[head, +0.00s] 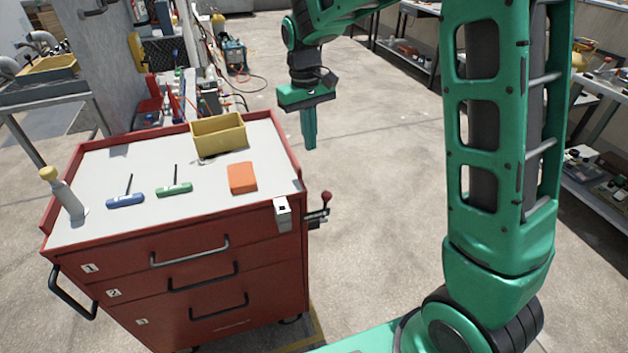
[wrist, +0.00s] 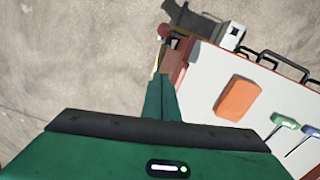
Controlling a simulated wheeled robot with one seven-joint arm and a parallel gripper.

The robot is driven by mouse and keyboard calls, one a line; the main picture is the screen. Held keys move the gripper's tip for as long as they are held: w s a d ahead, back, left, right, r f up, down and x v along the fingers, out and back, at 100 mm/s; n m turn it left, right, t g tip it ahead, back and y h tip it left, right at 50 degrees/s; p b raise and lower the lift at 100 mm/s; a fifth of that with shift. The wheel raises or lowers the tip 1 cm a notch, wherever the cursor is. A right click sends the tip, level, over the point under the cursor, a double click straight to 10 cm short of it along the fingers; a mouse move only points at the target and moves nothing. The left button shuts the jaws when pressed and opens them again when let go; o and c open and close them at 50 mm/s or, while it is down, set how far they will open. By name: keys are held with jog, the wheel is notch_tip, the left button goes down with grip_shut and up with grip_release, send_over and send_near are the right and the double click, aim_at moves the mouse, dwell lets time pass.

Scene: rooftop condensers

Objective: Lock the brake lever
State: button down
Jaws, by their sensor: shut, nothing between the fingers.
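The brake lever (head: 318,212) is on the right side of the red tool cart, a short dark lever with a dark red knob at its upper end. Its knob also shows in the wrist view (wrist: 164,31), near the cart's corner and partly mixed with the dark bracket there. My gripper (head: 310,144) points down over open floor, beyond the cart's right edge and above the lever's height. Its green fingers are together and empty, and apart from the lever. In the wrist view the fingertips (wrist: 159,78) lie below the knob.
On the cart top (head: 100,185) are a yellow bin (head: 219,134), an orange block (head: 242,178), blue (head: 125,200) and green (head: 174,189) T-handle tools and a grey bottle (head: 67,196). A white block (head: 282,213) sits at the front right corner. Floor right of the cart is clear.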

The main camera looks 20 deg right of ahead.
jog(key=shift+d, duration=0.1)
jog(key=s+d+f, duration=0.1)
jog(key=s+f, duration=0.3)
jog(key=f, duration=0.6)
jog(key=shift+s+d+f, duration=0.15)
jog(key=shift+f, duration=0.2)
